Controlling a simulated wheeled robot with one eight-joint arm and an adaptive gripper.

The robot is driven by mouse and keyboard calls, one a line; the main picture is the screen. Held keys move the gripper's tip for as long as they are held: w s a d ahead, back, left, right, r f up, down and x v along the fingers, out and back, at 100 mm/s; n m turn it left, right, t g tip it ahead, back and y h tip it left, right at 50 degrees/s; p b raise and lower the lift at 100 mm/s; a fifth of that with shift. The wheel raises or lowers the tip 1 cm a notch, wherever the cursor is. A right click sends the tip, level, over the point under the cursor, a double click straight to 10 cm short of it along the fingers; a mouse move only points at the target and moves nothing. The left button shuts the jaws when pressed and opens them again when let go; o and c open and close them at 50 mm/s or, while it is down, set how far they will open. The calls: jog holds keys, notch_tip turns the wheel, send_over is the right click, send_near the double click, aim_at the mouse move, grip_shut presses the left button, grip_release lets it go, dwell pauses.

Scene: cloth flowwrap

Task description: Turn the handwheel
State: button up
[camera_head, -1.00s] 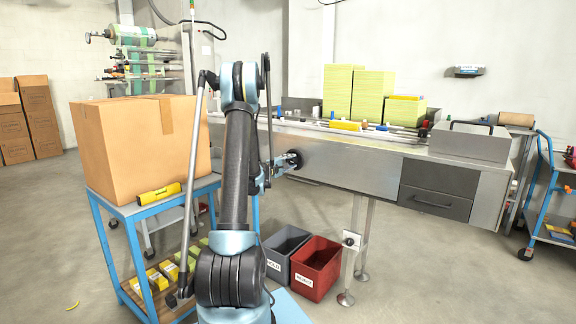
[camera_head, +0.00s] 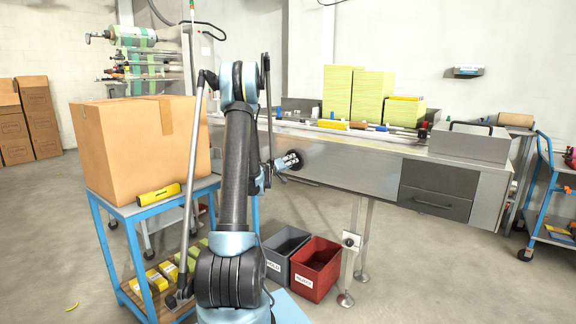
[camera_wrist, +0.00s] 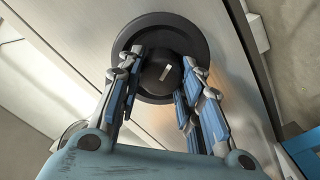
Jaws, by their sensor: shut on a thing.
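The handwheel (camera_wrist: 193,25) is a round black disc on the side face of the steel machine, with a dark hub that bears a small pale mark. It fills the top middle of the wrist view. In the head view the handwheel (camera_head: 290,160) shows small, partly covered by my gripper (camera_head: 283,163). In the wrist view my gripper (camera_wrist: 160,82) has its two blue-grey fingers on either side of the hub, shut on it. The fingertips lie in front of the disc. Part of the hub's lower edge is hidden between the fingers.
The steel machine (camera_head: 360,168) carries yellow-green stacks (camera_head: 373,97). A grey bin (camera_head: 286,247) and a red bin (camera_head: 316,268) stand on the floor below. A large cardboard box (camera_head: 135,150) sits on a blue cart to the left. Open floor lies at the right front.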

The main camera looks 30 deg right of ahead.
jog(key=shift+d+m, duration=0.1)
jog(key=shift+m, duration=4.2)
jog(key=o, duration=1.1)
jog(key=shift+c, duration=0.2)
jog(key=shift+s, duration=0.1)
jog(key=v, duration=1.2)
